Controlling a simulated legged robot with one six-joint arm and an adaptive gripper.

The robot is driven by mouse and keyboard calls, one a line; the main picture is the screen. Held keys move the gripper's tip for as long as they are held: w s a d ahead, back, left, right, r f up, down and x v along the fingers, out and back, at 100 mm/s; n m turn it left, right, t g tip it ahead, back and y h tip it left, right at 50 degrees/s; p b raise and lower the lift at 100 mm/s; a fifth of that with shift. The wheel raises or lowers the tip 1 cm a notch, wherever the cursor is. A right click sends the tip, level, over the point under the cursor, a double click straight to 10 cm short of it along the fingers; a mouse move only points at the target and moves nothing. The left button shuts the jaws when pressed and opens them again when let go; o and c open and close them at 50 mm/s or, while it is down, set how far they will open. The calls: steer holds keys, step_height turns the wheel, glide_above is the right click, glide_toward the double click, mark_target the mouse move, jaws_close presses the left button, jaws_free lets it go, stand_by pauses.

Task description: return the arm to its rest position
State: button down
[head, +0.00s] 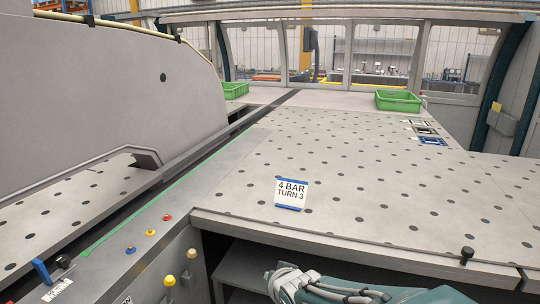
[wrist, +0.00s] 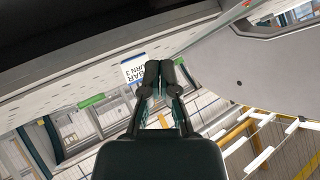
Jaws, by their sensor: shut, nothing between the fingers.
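My gripper (wrist: 159,78) shows in the wrist view with its two dark fingers together and nothing between them. Its fingertips lie beside the "4 BAR TURN 3" card in the picture, and I see no clear contact. In the head view, part of my arm (head: 345,291), teal with a pale grey joint, lies low along the bottom edge, in front of the table's front edge. The gripper's fingers cannot be made out there. The rest of the arm is cut off by the frame.
The perforated table (head: 350,175) carries the white and blue card (head: 290,194). A black knob (head: 467,252) stands at its front right edge. Coloured buttons (head: 150,233) line the left console. Green crates (head: 398,100) stand at the back. A grey machine housing (head: 120,85) rises at left.

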steer(key=s+d+r+g+h, duration=0.1)
steer(key=s+d+r+g, duration=0.1)
steer(key=s+d, duration=0.5)
steer(key=s+d+r+n+g+h, duration=0.1)
steer(key=s+d+r+g+h, duration=0.1)
steer(key=s+d, duration=0.6)
steer(key=s+r, duration=0.1)
steer(key=s, duration=0.5)
steer(key=shift+r+n+g+h, duration=0.15)
steer(key=shift+n+g+h, duration=0.15)
steer(key=shift+w, duration=0.2)
